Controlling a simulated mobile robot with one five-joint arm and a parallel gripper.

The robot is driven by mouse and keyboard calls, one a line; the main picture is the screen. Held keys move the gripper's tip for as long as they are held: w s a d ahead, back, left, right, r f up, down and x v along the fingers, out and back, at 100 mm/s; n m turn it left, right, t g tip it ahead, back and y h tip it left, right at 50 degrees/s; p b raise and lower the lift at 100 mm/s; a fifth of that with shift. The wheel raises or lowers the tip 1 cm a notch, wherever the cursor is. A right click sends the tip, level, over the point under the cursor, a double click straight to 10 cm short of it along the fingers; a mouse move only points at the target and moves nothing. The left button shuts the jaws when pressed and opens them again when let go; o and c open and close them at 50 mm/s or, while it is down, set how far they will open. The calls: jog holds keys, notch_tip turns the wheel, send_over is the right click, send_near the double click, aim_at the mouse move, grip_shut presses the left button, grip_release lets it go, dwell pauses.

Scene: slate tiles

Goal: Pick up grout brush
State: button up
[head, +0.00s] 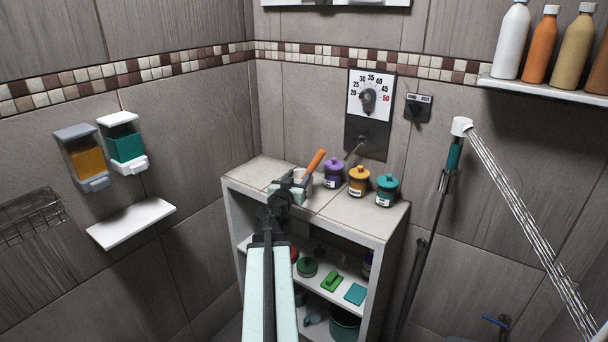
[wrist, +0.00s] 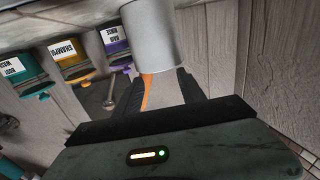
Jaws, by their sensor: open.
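An orange handle (head: 315,161), which I take for the grout brush, leans up out of a pale cup (head: 301,174) on top of the tiled shelf unit. Its head is hidden, so I cannot confirm the kind of tool. My gripper (head: 296,182) is at the cup, partly covering it. In the wrist view the orange handle (wrist: 147,92) shows between the dark, parted fingers of my gripper (wrist: 158,88), beside the mouth of the cup (wrist: 150,38). I cannot tell whether a finger touches it.
Purple (head: 333,171), orange (head: 359,181) and teal (head: 386,189) jars stand right of the cup. A metal lever (head: 354,150) juts from the wall plate behind. A green item (head: 331,282) and a teal block (head: 355,294) lie on the shelf below. The top's front right is bare.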

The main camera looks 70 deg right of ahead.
jog(key=shift+w+d+r, duration=0.1)
jog(key=shift+w+d, duration=0.1)
jog(key=shift+d, duration=0.6)
jog(key=shift+w+d+r, duration=0.1)
jog(key=shift+w+d, duration=0.05)
jog(key=shift+d, duration=0.6)
jog(key=d, duration=0.4)
jog(key=shift+w+d, duration=0.1)
jog(key=shift+d, duration=0.2)
jog(key=shift+a, duration=0.1)
jog(key=shift+c, duration=0.4)
grip_shut()
